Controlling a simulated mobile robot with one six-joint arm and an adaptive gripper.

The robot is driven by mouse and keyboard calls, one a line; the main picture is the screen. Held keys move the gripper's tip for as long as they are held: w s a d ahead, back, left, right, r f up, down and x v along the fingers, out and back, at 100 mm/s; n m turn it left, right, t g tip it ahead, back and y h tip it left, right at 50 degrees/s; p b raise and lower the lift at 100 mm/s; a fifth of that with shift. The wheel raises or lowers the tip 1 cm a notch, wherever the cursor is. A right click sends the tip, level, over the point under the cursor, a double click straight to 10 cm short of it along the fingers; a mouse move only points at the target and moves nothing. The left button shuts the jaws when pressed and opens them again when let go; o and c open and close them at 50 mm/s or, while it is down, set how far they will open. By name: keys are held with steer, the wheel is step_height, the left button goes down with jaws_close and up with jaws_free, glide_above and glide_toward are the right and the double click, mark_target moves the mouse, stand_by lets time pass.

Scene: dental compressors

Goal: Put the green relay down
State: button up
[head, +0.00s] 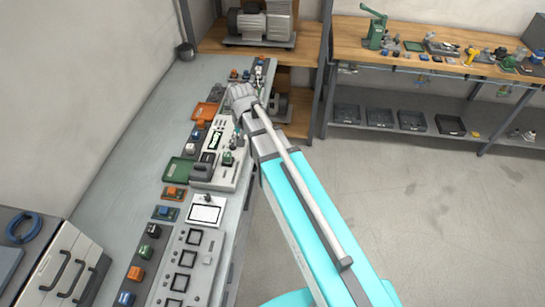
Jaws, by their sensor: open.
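A small green relay (227,158) appears on the light control panel (200,178) on the long grey bench, just below my gripper in the picture. My gripper (237,139) points down over the panel, open, with nothing visibly held. Its fingers are small and partly hidden by my wrist, so I cannot tell whether they touch the relay.
A green tray (180,169) and an orange tray (205,111) lie left of the panel. Several orange, green and blue blocks line the bench. A compressor (262,22) stands behind. A wooden workbench (350,30) with tools is at back right. The floor is clear.

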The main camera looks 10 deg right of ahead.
steer(key=s+d+n, duration=0.2)
steer(key=s+d, duration=0.6)
steer(key=s, duration=0.3)
steer(key=shift+d+n, duration=0.2)
steer(key=shift+n, duration=0.2)
step_height(320, 180, down, 3)
steer(key=b, duration=0.3)
steer(key=shift+f, duration=0.2)
